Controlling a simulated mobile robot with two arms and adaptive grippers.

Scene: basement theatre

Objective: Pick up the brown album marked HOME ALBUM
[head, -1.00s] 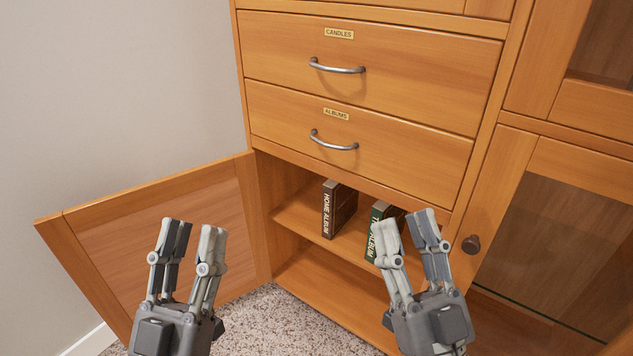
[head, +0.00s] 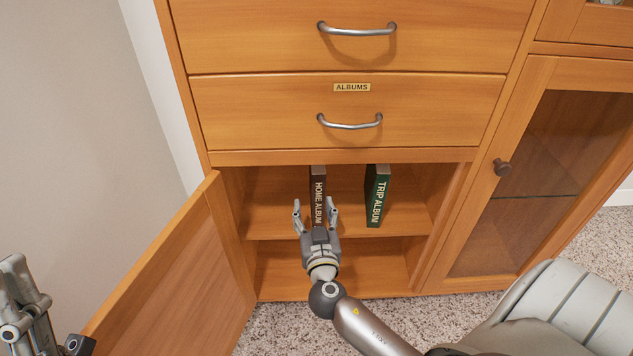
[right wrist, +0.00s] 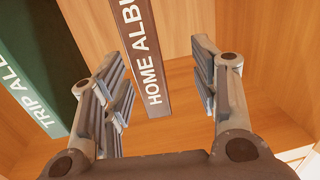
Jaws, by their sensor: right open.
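The brown album marked HOME ALBUM (head: 319,187) stands upright on the cabinet shelf, spine facing out. My right gripper (head: 316,211) is open in front of it, one finger on each side of the spine's lower part in the head view. In the right wrist view the brown spine (right wrist: 146,50) shows between the two open fingers (right wrist: 160,95). I cannot tell if the fingers reach past the spine's front. The album's lower end is partly hidden by my gripper in the head view. My left gripper (head: 22,300) is partly in view at the lower left, away from the albums.
A green TRIP ALBUM (head: 377,196) stands to the right on the same shelf (head: 270,222), with a gap between. The open cabinet door (head: 175,280) stands at the left. The closed ALBUMS drawer (head: 260,110) is above. A glass-fronted door (head: 530,180) is at the right.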

